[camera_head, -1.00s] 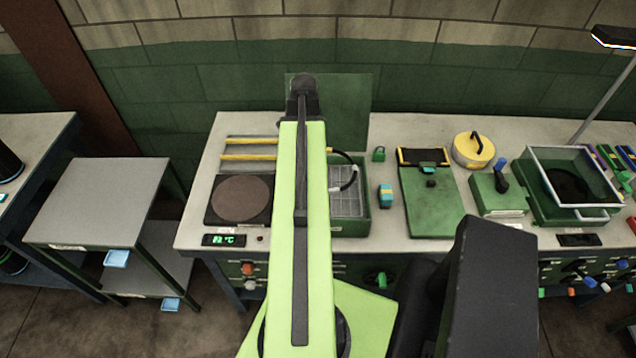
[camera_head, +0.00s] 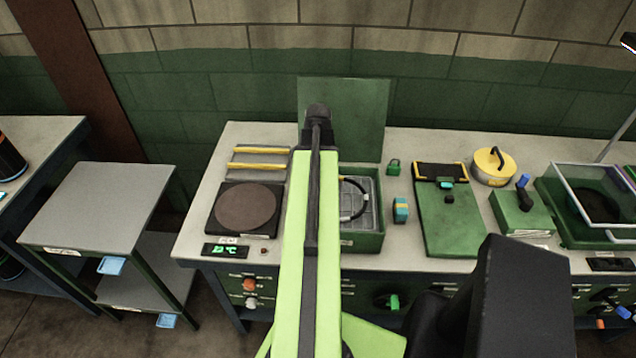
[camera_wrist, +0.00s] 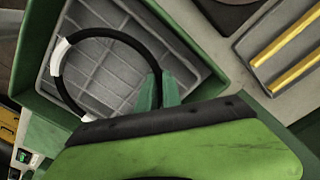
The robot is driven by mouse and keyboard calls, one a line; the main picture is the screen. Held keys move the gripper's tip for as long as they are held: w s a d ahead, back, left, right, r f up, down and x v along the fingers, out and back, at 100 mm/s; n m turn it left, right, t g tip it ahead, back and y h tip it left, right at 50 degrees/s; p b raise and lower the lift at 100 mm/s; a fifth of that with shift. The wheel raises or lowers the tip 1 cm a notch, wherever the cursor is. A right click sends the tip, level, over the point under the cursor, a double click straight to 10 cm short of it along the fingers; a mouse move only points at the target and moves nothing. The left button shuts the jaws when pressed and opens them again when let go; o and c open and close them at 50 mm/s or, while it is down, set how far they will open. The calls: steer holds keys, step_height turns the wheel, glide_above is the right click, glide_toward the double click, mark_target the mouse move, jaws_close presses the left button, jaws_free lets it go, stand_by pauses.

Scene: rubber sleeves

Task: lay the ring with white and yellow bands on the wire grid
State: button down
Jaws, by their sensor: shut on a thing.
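The ring is over the grey wire grid (camera_wrist: 112,18) inside an open green box (camera_wrist: 33,50). I cannot tell whether the ring touches the grid. In the head view the ring (camera_head: 364,192) shows partly inside the box (camera_head: 362,242), right of my arm, which hides its left part and my gripper.
The box's raised lid (camera_head: 350,110) stands behind it. Left of my arm are a round dark plate (camera_head: 245,208) and a tray with two yellow bars (camera_head: 260,166). Right of the box are a small teal-and-orange block (camera_head: 400,209) and a green board (camera_head: 448,225).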

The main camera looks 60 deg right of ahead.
steer(key=c, duration=1.5)
jaws_free()
step_height(320, 180, up, 12)
steer(key=p, duration=1.2)
steer(key=shift+r, duration=0.1)
steer(key=shift+w, duration=0.15)
